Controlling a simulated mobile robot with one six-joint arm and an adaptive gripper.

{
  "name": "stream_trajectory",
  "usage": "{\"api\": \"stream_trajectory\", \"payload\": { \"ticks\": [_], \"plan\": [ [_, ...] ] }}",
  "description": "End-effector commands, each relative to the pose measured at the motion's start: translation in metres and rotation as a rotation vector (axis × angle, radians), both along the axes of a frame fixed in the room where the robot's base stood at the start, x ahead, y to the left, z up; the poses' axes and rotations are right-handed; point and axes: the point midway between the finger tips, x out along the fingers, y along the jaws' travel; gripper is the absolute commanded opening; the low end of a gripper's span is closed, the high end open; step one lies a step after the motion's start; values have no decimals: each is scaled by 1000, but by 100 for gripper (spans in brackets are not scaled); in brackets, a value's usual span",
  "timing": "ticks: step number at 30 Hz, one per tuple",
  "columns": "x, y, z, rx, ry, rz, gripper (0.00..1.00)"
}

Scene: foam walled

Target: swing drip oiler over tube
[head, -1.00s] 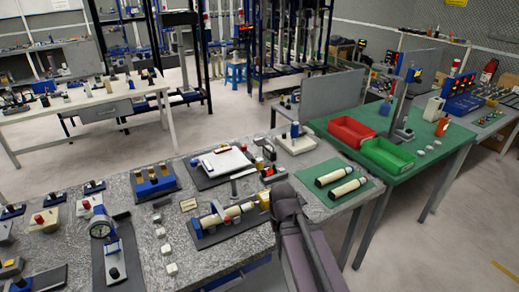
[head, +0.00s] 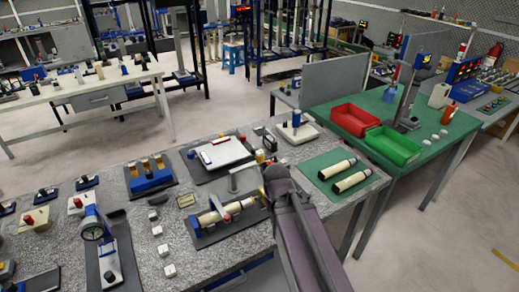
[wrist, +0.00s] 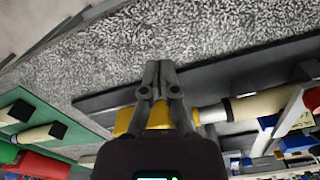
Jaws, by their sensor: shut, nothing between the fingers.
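A cream tube (head: 214,216) lies across a dark plate on the speckled bench, with small blue and red parts along it. In the wrist view the tube (wrist: 262,104) shows at the right. A grey bracket-like piece (head: 243,178) stands at the plate's far side; I cannot tell whether it is the drip oiler. My gripper (head: 272,170) is over the right end of the plate. In the wrist view my gripper (wrist: 152,64) is shut and empty, its fingertips seen against the dark plate's edge and bench. A yellow part (wrist: 158,116) shows partly behind the fingers.
A blue block holder (head: 152,180) and a dial gauge stand (head: 93,228) stand left. A green mat (head: 318,162) with two cream cylinders lies right. Red (head: 354,121) and green bins (head: 393,147) stand beyond.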

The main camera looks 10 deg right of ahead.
Motion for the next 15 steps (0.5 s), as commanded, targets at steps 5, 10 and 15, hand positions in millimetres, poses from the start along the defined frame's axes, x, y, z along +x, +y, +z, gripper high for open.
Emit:
{"api": "stream_trajectory", "payload": {
  "ticks": [5, 10, 15],
  "plan": [
    [8, 0, 5, 1, -7, 1, 0],
    [35, -1, 21, 3, -34, 6, 0],
    [85, 4, 50, 6, -88, 19, 0]
  ]
}}
